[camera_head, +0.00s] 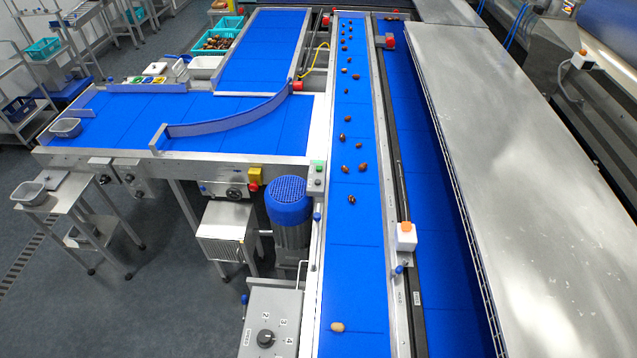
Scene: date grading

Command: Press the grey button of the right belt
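A narrow blue belt (357,205) with dates (351,199) runs away from me in the middle. Another blue belt (425,210) lies to its right, beside a large metal cover. A small grey control box (316,182) with a green top part stands on the left rail of the narrow belt; small details on it are hard to make out. I cannot tell for certain which small part is the grey button. My gripper is not in view.
A metal panel with a black dial (265,338) stands at the lower left of the narrow belt. A blue motor (289,205) stands behind it. The wide left belt (245,125) has a curved guide. The metal cover (530,180) fills the right side.

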